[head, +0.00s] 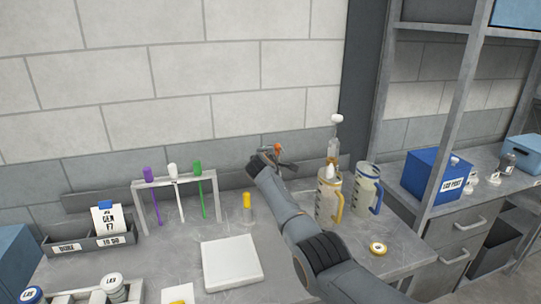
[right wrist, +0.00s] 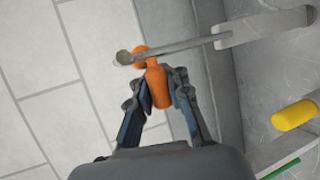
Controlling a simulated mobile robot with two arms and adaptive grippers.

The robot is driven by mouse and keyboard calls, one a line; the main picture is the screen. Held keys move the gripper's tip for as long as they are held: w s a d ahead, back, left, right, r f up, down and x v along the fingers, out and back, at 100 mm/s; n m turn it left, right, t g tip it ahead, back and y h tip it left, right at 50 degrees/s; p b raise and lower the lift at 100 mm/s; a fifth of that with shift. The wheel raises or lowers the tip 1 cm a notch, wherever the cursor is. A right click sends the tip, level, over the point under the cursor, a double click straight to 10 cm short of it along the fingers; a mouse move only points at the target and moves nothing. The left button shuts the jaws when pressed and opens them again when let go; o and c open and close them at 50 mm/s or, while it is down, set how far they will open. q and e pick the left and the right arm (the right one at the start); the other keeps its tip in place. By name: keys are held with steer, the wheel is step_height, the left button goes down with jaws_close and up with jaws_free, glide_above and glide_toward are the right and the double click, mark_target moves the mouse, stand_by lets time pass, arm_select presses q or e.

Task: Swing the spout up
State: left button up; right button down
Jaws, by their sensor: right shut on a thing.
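My right gripper (head: 268,155) is near the back of the bench, by the wall. In the right wrist view the right gripper (right wrist: 160,82) is shut on an orange piece (right wrist: 157,88), whose tip also shows in the head view (head: 277,148). The orange piece meets the end of a slim grey bar (right wrist: 180,46), which runs to a wider pale metal part (right wrist: 265,25). I cannot tell which of these is the spout. My arm and gripper hide most of this in the head view. My left gripper is not in view.
A jug with a yellow handle (head: 328,200) and one with a blue handle (head: 365,190) stand right of my arm. A yellow-capped vial (head: 247,208), a white tray (head: 230,264) and a rack with coloured sticks (head: 176,182) stand left. A roll (head: 378,249) lies right.

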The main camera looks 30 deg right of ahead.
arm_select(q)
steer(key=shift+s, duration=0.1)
arm_select(e)
steer(key=shift+w+d+r, duration=0.1)
steer(key=shift+r, duration=0.35)
steer(key=c, duration=1.3)
jaws_free()
steer(key=shift+o, duration=0.2)
steer(key=shift+s, duration=0.35)
steer(key=shift+w+f, duration=0.1)
steer(key=shift+f, duration=0.1)
steer(key=shift+s+a, duration=0.2)
steer(key=shift+a, duration=0.1)
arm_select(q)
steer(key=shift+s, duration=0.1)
arm_select(e)
steer(key=v, duration=1.1)
steer(key=shift+s+r, duration=0.15)
steer(key=shift+s, duration=0.1)
